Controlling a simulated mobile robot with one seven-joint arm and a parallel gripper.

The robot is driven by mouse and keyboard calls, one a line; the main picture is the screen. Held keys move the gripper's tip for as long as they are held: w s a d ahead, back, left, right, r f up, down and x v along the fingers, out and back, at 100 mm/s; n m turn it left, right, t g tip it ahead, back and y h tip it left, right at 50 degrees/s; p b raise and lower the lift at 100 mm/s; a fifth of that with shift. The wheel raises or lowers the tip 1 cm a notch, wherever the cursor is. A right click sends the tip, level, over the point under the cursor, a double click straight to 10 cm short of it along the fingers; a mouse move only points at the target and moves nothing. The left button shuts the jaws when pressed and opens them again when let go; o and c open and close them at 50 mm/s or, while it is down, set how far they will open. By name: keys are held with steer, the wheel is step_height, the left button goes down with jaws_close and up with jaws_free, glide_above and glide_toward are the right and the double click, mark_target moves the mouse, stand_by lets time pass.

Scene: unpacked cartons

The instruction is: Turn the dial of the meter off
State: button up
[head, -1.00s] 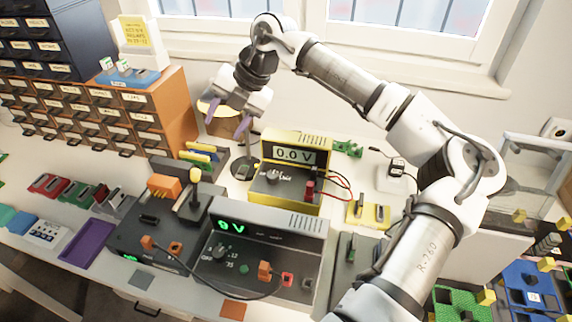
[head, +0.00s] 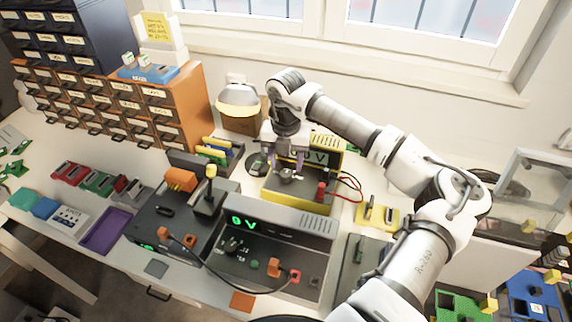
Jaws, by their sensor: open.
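The yellow meter (head: 294,203) stands on the bench, its display partly hidden behind my gripper; the end of a reading, "0 V", shows. Its dark round dial (head: 287,177) sits on the sloped front panel. The dial's markings are too small to read from here.
A grey power unit (head: 290,220) showing a green "0 V", with its own knob (head: 232,245), stands in front. Red leads (head: 350,184) loop right of the meter. A soldering station (head: 150,222) is at front left, a lidded brown container (head: 240,118) behind. Orange drawers (head: 180,105) stand left.

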mark_target(286, 173)
steer(key=shift+f+p, duration=0.3)
steer(key=shift+f, duration=1.5)
steer(key=c, duration=1)
steer(key=shift+o, duration=0.2)
